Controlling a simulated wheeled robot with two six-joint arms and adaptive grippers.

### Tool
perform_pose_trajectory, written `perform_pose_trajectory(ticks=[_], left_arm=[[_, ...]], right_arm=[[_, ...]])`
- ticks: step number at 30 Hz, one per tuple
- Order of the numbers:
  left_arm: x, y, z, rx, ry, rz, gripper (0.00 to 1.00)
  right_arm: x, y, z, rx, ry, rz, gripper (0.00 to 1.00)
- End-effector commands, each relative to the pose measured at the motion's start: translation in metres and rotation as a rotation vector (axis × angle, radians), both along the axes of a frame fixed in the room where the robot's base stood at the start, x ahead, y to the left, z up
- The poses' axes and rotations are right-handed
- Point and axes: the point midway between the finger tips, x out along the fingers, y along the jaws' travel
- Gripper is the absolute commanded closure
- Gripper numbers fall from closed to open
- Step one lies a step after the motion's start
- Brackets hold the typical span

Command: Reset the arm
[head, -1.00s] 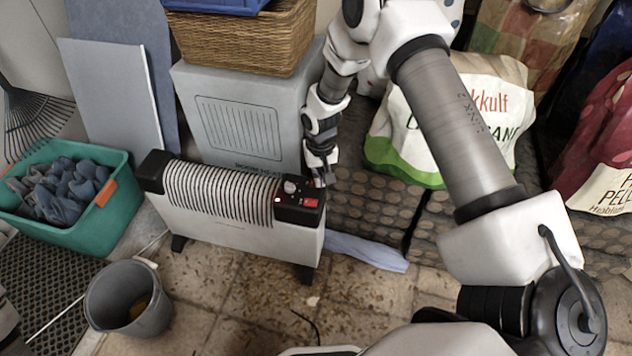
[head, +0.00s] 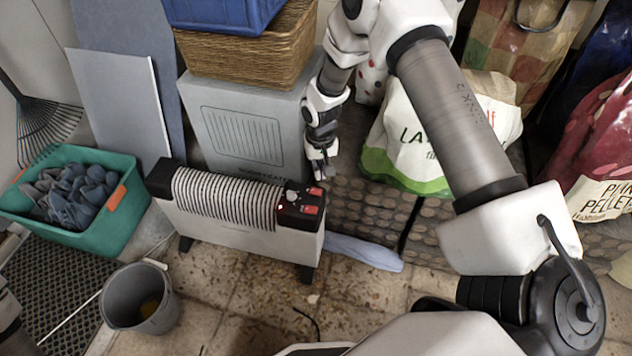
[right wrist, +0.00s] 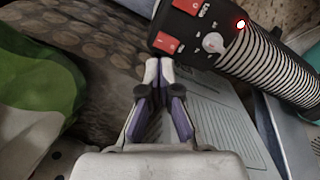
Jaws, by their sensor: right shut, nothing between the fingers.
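My right arm comes in from the right in the head view and bends back toward its gripper (head: 322,176). That gripper is shut and empty, just behind and above the control end of the white heater (head: 238,237). In the right wrist view the closed fingertips (right wrist: 160,68) show apart from the heater's black control panel (right wrist: 200,27), which has red switches, a knob and a lit red light. My left gripper is out of view.
A grey box (head: 235,128) behind the heater carries a wicker basket (head: 245,58) and a blue crate (head: 222,14). A green tub (head: 125,225) of grey cloths and a grey bucket (head: 118,292) stand at left. Sacks, including a white-green one (head: 405,165), stand at right.

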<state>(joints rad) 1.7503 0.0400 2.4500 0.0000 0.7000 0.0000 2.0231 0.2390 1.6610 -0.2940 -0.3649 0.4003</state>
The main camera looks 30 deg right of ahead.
Motion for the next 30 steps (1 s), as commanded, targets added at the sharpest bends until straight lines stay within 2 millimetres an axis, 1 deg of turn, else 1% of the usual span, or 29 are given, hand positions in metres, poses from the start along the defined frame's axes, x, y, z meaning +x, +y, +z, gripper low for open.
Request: perform_pose_trajectory(ticks=[11, 13, 14, 15, 16, 17, 18, 20, 21, 23, 24, 26, 27, 30], left_arm=[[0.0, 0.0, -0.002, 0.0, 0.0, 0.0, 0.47], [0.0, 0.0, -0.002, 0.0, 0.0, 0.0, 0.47], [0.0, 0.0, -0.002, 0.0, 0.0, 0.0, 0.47], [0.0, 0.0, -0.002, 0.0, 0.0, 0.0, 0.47], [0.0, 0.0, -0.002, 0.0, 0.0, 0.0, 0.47], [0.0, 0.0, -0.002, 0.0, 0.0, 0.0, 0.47], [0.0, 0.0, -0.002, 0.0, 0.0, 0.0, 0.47], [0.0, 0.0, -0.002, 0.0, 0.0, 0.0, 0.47], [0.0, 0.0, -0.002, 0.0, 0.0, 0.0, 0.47], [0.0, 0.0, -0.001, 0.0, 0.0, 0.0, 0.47], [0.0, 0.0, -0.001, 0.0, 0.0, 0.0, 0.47], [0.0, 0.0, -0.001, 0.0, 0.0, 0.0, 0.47], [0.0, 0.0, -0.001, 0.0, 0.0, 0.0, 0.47], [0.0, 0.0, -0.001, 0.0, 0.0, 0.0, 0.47]], right_arm=[[0.0, 0.0, -0.002, 0.0, 0.001, 0.0, 1.0], [-0.004, 0.0, -0.007, -0.001, 0.012, 0.001, 1.0], [-0.008, 0.002, -0.013, -0.003, 0.024, 0.006, 1.0], [-0.018, 0.006, -0.024, -0.007, 0.051, 0.017, 1.0], [-0.029, 0.01, -0.031, -0.007, 0.079, 0.026, 1.0], [-0.045, 0.015, -0.04, -0.006, 0.115, 0.035, 1.0], [-0.07, 0.023, -0.051, -0.001, 0.167, 0.044, 1.0], [-0.114, 0.038, -0.07, 0.013, 0.234, 0.056, 1.0], [-0.144, 0.049, -0.08, 0.026, 0.265, 0.069, 1.0], [-0.187, 0.063, -0.091, 0.045, 0.292, 0.09, 1.0], [-0.212, 0.071, -0.095, 0.055, 0.3, 0.105, 1.0], [-0.248, 0.081, -0.097, 0.067, 0.298, 0.128, 1.0], [-0.27, 0.085, -0.096, 0.07, 0.289, 0.146, 1.0], [-0.303, 0.09, -0.087, 0.063, 0.231, 0.19, 1.0]])
